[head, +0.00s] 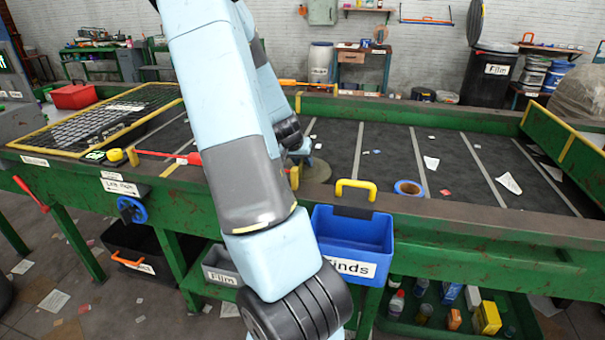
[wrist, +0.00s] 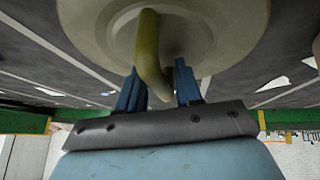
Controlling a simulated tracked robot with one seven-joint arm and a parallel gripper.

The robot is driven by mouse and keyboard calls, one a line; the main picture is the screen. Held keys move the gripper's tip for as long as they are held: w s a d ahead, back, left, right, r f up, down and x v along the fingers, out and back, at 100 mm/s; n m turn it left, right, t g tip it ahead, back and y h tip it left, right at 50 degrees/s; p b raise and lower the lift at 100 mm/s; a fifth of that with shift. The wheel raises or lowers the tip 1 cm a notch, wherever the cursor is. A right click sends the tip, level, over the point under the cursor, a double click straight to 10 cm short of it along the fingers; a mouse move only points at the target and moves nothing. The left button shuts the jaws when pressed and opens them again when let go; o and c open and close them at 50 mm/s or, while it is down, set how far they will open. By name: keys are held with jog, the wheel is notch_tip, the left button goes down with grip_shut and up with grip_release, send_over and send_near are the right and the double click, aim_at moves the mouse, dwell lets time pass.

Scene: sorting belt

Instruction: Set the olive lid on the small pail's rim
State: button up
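The olive lid (wrist: 230,30) fills the top of the wrist view as a pale round disc with a thick curved olive handle (wrist: 150,50). The blue fingers of my gripper (wrist: 160,88) stand on either side of the handle, close against it, and look shut on it. I cannot tell whether the lid touches the belt. I cannot make out the small pail in either view.
A blue "Finds" bin (head: 329,238) hangs on the belt's near side, with a yellow handle (head: 356,186) above it. A red-handled tool (head: 185,158) lies left. The belt (head: 390,150) holds only scraps at right.

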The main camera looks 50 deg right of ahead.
grip_shut()
